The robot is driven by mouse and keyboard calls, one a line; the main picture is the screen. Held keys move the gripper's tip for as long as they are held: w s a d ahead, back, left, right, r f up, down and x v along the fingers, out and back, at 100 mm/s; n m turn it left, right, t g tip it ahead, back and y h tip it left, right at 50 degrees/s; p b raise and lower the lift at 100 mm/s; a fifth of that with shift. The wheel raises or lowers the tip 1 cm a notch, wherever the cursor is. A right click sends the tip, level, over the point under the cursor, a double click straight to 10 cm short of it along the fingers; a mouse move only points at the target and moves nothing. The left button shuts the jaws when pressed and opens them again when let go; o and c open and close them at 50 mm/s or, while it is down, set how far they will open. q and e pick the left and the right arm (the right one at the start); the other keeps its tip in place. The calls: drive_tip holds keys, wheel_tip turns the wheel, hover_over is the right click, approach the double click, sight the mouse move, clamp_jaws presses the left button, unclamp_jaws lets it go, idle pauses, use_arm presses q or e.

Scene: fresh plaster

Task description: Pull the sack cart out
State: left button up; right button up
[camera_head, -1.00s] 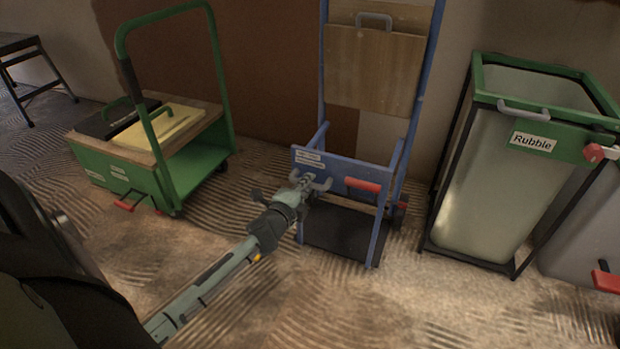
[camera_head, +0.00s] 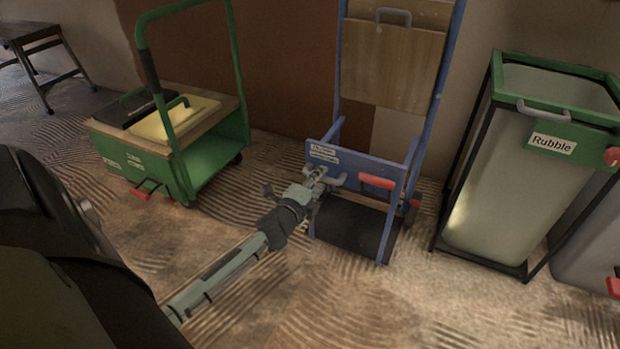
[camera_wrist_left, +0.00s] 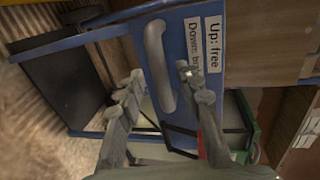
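The sack cart (camera_head: 352,166) is a blue upright frame with wooden boards, standing against the wall in the head view. Its blue panel (camera_wrist_left: 180,47) fills the middle of the left wrist view, with a grey bar handle (camera_wrist_left: 158,65) and labels reading "Up: free" and "Down:" something partly cut off. A red lever (camera_head: 376,182) sits on the panel, right of the handle. My left gripper (camera_head: 322,183) is at the handle. In the wrist view its two fingers (camera_wrist_left: 162,92) are apart, one on each side of the handle; contact is not clear. My right gripper is not in view.
A green platform cart (camera_head: 210,160) carrying boxes stands left of the sack cart. A bin marked "Rubble" (camera_head: 500,190) in a black and green frame stands close on the right. A dark stool (camera_head: 40,50) is far left. The ridged floor in front is clear.

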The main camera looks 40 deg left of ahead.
use_arm(q)
drive_tip(key=v, duration=1.1)
